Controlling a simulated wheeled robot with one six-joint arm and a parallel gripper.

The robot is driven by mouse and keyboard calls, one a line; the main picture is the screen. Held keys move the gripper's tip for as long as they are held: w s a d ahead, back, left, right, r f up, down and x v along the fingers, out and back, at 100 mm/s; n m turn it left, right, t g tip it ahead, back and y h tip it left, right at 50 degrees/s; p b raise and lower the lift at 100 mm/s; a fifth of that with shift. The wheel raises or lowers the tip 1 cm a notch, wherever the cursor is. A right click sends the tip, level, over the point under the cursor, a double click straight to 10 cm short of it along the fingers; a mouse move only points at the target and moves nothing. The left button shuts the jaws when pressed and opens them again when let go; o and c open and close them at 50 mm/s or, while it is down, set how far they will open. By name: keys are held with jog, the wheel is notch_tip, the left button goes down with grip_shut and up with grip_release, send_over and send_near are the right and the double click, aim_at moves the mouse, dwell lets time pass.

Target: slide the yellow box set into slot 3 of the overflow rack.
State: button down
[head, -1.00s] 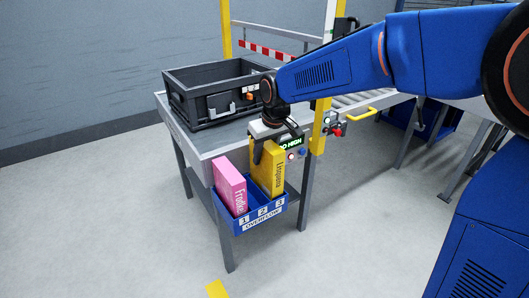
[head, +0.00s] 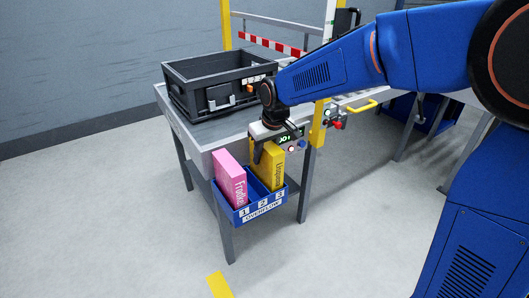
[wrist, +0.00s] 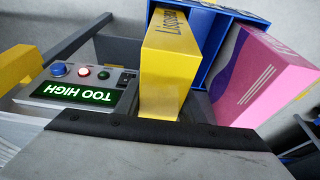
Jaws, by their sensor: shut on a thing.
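The yellow box set (head: 267,172) stands upright in the head view, with my gripper (head: 269,147) shut on its upper end. Its lower end is inside the right part of the blue overflow rack (head: 262,214), by slot 3; the rack wall hides its bottom, so I cannot tell whether it rests on the floor. In the wrist view, the yellow box (wrist: 170,75) runs away from my gripper (wrist: 165,128) toward the rack (wrist: 222,12). A pink box (head: 230,178) stands in slot 1, left of the yellow one. Slot 2 between them looks empty.
A panel (wrist: 85,85) beside the gripper has a green display reading "TOO HIGH", a lit red lamp and a blue button. A grey table (head: 205,137) carries a dark crate (head: 212,85) behind the rack. A yellow post (head: 318,122) stands close right of the gripper.

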jog(key=shift+f, duration=0.65)
jog(key=c, duration=1.1)
grip_release()
jog(key=shift+o, duration=0.6)
jog(key=shift+f, duration=0.1)
jog(key=shift+o, duration=1.3)
